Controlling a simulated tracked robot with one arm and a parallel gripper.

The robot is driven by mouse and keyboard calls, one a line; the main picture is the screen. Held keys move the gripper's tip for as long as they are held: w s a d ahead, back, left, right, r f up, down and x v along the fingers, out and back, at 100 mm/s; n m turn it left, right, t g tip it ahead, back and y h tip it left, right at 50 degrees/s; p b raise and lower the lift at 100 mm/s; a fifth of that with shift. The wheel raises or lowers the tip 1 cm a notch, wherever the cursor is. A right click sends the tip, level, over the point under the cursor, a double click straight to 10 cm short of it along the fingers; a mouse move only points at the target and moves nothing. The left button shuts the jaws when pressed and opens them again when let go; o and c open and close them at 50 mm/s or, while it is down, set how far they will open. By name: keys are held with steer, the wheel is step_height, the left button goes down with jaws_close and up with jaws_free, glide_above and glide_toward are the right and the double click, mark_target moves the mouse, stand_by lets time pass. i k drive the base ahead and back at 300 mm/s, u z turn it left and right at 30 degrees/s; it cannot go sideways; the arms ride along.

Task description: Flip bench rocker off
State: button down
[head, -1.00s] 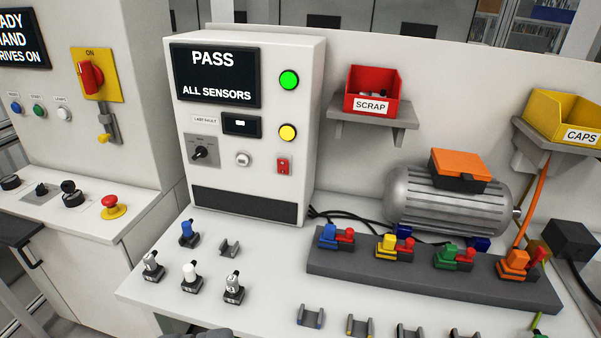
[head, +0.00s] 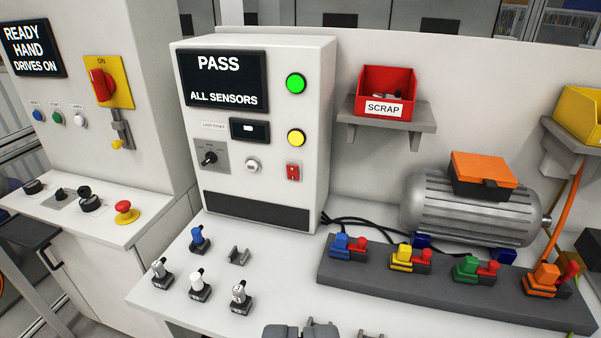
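The bench rocker (head: 293,172) is a small red switch on the lower right of the white test panel's front (head: 220,175), below a yellow lamp. Pale marks show on it, but its on or off position is too small to tell. A dark grey part at the bottom edge (head: 285,331) looks like the top of my gripper. It is well below the rocker in the picture and apart from it. Its fingers are cut off by the frame edge, so whether it is open or shut does not show.
The panel screen (head: 225,82) reads PASS, ALL SENSORS; green (head: 296,83) and yellow (head: 296,138) lamps are lit. Several small connectors stand on the bench before the panel. A dark connector block (head: 440,285) and a motor (head: 468,208) stand right. A red scrap bin (head: 385,88) sits above.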

mark_target(293, 174)
steer(key=i, duration=0.9)
steer(key=u, duration=0.05)
